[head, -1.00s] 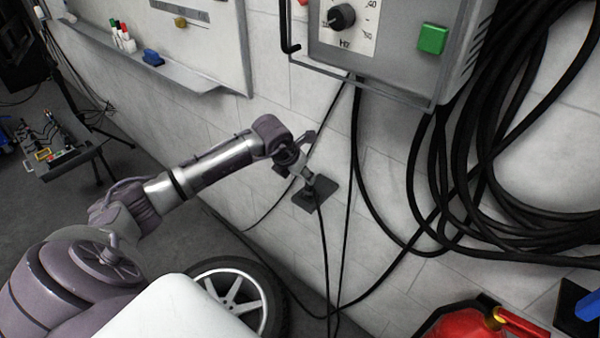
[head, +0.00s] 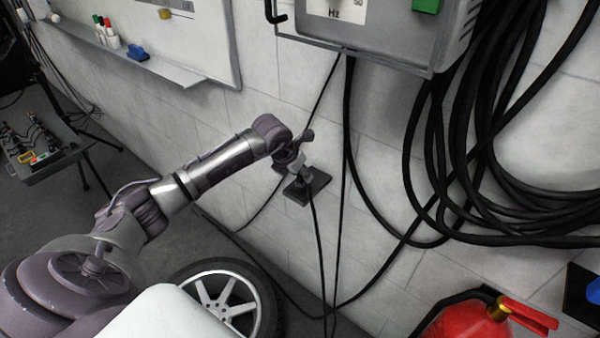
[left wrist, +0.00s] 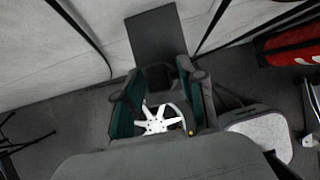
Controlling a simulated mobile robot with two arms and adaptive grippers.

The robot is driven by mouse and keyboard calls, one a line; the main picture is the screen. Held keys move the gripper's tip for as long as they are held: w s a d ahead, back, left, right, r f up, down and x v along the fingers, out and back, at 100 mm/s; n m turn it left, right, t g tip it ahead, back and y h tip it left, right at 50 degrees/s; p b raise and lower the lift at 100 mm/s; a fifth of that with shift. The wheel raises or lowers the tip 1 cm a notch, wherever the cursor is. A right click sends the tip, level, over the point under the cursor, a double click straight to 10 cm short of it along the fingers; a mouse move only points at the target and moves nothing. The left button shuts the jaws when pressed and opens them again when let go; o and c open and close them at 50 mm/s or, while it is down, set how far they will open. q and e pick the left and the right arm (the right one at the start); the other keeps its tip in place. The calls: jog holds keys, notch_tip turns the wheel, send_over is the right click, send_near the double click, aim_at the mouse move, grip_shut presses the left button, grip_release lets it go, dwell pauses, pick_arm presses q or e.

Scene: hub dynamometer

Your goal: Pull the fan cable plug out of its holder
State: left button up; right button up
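The fan cable plug holder is a dark plate (head: 318,181) low on the white tiled wall; the left wrist view shows it as a dark rectangle (left wrist: 152,38). My left gripper (head: 293,155) is at the holder, its fingers spread on either side of a small plug (head: 298,164). A black cable hangs from there. In the left wrist view the green-padded fingers (left wrist: 158,92) stand apart, with a dark block (left wrist: 158,77) between their tips. Whether the pads touch it is unclear. The plug's seat is partly hidden by the fingers. My right gripper is not in view.
A grey control box (head: 385,38) hangs above, with thick coiled black cables (head: 440,180) to the right. A wheel (head: 225,303) stands below my left arm. A red extinguisher-like object (head: 470,322) is at the lower right. The wall left of the holder is mostly clear.

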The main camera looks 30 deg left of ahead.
pick_arm(q)
grip_shut()
jog(key=shift+r+p, duration=0.35)
jog(key=shift+r, duration=0.35)
dwell(0.4)
jog(key=shift+r+p, duration=1.15)
jog(key=shift+r, duration=0.95)
